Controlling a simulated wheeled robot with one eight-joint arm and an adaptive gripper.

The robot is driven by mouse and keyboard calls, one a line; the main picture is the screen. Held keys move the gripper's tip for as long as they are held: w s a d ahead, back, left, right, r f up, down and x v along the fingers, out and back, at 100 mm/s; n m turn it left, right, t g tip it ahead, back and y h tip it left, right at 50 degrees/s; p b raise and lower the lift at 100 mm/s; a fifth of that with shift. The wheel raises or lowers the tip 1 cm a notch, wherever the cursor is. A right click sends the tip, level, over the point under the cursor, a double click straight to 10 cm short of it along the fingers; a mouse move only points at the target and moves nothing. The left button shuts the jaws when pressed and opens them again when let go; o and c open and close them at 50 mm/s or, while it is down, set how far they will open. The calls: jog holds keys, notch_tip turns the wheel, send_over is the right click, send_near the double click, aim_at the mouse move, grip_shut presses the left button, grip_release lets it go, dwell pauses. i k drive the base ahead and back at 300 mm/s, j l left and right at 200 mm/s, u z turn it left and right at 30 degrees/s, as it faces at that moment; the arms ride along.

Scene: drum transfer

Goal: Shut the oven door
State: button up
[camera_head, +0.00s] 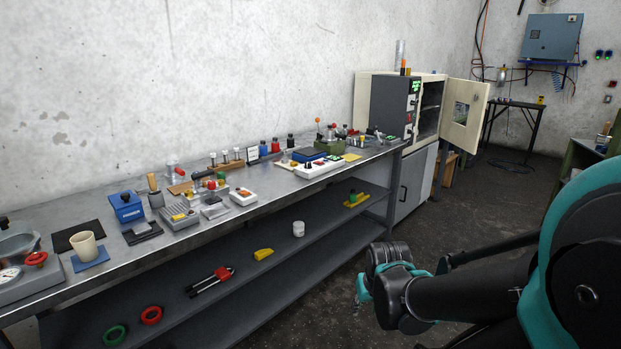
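The oven (391,104) is a cream and dark grey box at the far end of the bench, on a grey cabinet. Its cream door (464,115) with a small window stands wide open, swung out to the right. The dark oven chamber (431,107) shows a shelf inside. My black and teal arm reaches in from the lower right, folded, well short of the oven and apart from the door. I cannot make out my gripper's fingers in this view.
A long steel bench (255,205) full of small tools and parts runs along the left wall, with a lower shelf (225,290). The floor (480,205) between bench and arm is clear. A dark table (515,104) stands behind the door, and a green bench (582,160) at the right.

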aim_at(467, 138)
jog(key=u, duration=0.5)
jog(key=l+u, duration=0.1)
jog(key=u, duration=0.4)
jog(key=l+u, duration=0.1)
jog(key=u, duration=0.85)
jog(key=l+u, duration=0.15)
jog(key=u, duration=0.85)
jog(key=l+u, duration=0.1)
jog(key=u, duration=0.9)
jog(key=k+l+u, duration=0.1)
jog(key=u, duration=0.25)
jog(key=k+u, duration=0.35)
jog(key=k+l+u, duration=0.1)
jog(key=k, duration=0.85)
jog(key=k+l+z, duration=0.1)
jog(key=k+z, duration=0.2)
jog(key=k, duration=1.55)
jog(key=k+j+u, duration=0.1)
jog(key=k, duration=1.8)
jog(key=k+u, duration=0.1)
jog(key=k, duration=0.85)
jog(key=k+j+u, duration=0.1)
jog(key=k, duration=0.85)
jog(key=k+l+z, duration=0.1)
jog(key=k, duration=0.65)
jog(key=k+l+z, duration=0.1)
jog(key=k, duration=0.6)
